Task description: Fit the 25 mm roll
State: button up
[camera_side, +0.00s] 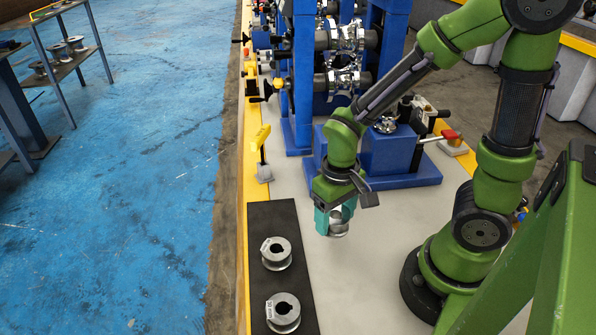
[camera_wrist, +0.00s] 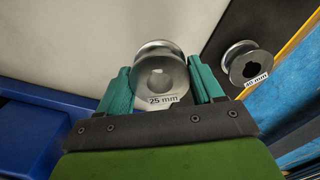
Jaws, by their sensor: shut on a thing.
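The 25 mm roll (camera_wrist: 160,76) is a grey metal grooved roll with a bore, and its label "25 mm" shows in the wrist view. My gripper (camera_wrist: 165,88) has teal fingers shut on it from both sides. In the side view my gripper (camera_side: 336,218) points down and holds the 25 mm roll (camera_side: 340,225) above the pale bench, right of the black mat (camera_side: 266,218). The fingers hide part of it there. The blue machine (camera_side: 390,155) with metal rolls on its stands (camera_side: 343,78) is behind my gripper.
Two other grey rolls, a far one (camera_side: 276,253) and a near one (camera_side: 283,312), sit on the black mat. A red-handled clamp (camera_side: 450,135) is at the machine's right. A yellow lever (camera_side: 261,140) stands at the bench's left edge. The pale bench front (camera_side: 370,290) is clear.

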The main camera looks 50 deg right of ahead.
jog(key=c, duration=0.9)
jog(key=shift+o, duration=0.2)
notch_tip(320, 180, up, 27)
jog(key=w+d+r+m, duration=0.1)
jog(key=w+d+m, duration=0.4)
jog(key=w+d, duration=0.8)
jog(key=d+f+m, duration=0.1)
jog(key=d+f, duration=0.4)
jog(key=d, duration=0.1)
jog(key=shift+s+f, duration=0.2)
jog(key=shift+s, duration=0.25)
